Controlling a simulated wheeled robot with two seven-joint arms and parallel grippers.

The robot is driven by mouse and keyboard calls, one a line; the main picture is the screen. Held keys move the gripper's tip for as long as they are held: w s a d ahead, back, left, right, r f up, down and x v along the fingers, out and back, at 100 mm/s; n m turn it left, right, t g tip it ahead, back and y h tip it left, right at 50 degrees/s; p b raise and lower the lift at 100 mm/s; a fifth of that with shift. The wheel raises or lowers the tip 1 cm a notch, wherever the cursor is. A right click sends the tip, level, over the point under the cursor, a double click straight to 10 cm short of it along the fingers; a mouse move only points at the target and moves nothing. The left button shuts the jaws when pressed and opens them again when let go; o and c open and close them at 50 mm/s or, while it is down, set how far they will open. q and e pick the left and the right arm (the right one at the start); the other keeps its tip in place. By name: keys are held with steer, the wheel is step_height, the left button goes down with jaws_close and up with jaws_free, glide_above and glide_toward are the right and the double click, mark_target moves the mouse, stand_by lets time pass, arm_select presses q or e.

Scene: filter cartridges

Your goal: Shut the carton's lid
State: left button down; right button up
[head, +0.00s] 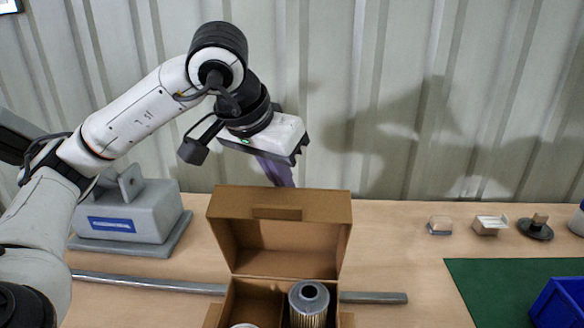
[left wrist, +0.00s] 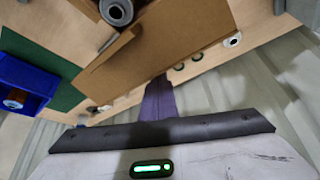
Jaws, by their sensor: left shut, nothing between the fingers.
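The brown cardboard carton (head: 232,306) stands on the table at the bottom middle of the head view. Its lid (head: 290,236) is open and stands up at the back, leaning slightly away. A pleated filter cartridge (head: 309,308) stands in the carton's right compartment; the top of a pale round thing shows in the left one. My left gripper (head: 281,176) is shut and empty, pointing down behind the lid's top edge. In the left wrist view its purple fingers (left wrist: 158,100) reach beside the lid (left wrist: 155,50); I cannot tell whether they touch it. My right gripper is not in view.
A grey block-shaped device (head: 128,212) stands at the left. A grey rod (head: 150,284) lies behind the carton. Several small parts (head: 490,225) sit at the back right. A blue bin (head: 560,303) stands on a green mat (head: 490,285).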

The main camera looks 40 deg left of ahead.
arm_select(q)
steer(key=shift+s+d, duration=0.1)
steer(key=shift+s+d, duration=0.3)
steer(key=shift+s, duration=0.1)
steer(key=shift+w+a+r+p, duration=0.1)
steer(key=shift+r+p, duration=0.5)
steer(key=shift+r, duration=0.05)
steer(key=shift+w+a+r+p, duration=0.1)
steer(key=shift+r+p, duration=0.45)
steer(key=shift+r, duration=0.05)
step_height(320, 180, up, 8)
steer(key=w+p, duration=0.1)
steer(key=p, duration=0.3)
steer(key=shift+a+f, duration=0.25)
steer(key=shift+a, duration=0.2)
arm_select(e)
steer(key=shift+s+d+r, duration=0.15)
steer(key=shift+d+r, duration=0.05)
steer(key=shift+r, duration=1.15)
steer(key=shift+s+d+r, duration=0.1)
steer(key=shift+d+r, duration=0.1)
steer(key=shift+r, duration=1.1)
arm_select(q)
steer(key=shift+w, duration=0.1)
